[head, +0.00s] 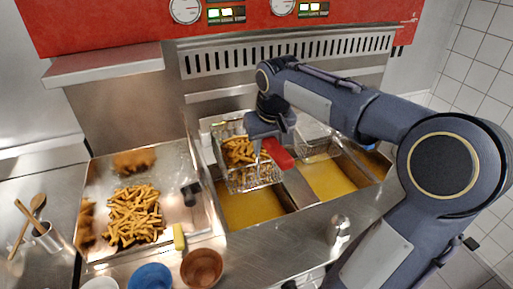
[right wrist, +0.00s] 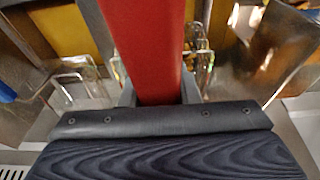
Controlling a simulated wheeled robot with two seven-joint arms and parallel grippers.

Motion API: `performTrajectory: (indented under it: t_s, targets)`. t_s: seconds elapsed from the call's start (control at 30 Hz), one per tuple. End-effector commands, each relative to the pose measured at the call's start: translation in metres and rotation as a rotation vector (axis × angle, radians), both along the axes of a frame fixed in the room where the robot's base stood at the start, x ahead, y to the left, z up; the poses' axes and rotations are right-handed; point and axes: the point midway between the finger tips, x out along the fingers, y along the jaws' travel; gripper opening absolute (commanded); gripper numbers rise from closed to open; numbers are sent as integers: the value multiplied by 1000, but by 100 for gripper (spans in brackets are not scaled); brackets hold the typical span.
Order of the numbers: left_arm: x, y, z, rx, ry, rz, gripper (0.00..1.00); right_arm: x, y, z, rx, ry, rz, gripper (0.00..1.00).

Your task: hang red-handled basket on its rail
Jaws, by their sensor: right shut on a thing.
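The red-handled wire basket (head: 256,180) holds fries and is at the left oil well of the fryer in the head view. Its red handle (head: 279,153) points toward the front right. My right gripper (head: 268,134) is shut on this handle from above. In the right wrist view the red handle (right wrist: 145,45) runs between the gripper's fingers, with blurred wire parts behind it. A metal bar (head: 222,94) runs along the back of the fryer below the slotted panel; I cannot tell whether it is the rail or whether the basket touches it. My left gripper is not in view.
The left well (head: 250,212) and right well (head: 329,181) hold yellow oil. Another wire basket (head: 318,148) sits at the right well. A tray of fries (head: 98,170) is on the left, with bowls (head: 151,277) in front. A metal shaker (head: 338,229) stands on the front counter.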

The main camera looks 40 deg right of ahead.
Motion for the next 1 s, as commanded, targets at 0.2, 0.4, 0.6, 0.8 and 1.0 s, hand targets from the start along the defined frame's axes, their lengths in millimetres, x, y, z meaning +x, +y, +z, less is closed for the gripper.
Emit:
performTrajectory:
  t_s: [0.2, 0.4, 0.6, 0.8, 1.0]
  targets:
    - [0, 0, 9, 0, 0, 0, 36, 21, -6, 3, -1, -3, 0, 0]
    - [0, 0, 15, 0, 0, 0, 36, 39, -12, 3, -1, -4, 0, 0]
    - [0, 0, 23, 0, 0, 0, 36, 57, -18, 3, -1, -3, 1, 0]
    - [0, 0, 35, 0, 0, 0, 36, 76, -24, 4, -1, -4, 0, 0]
    - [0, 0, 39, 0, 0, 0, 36, 92, -28, 2, -1, -4, 0, 0]
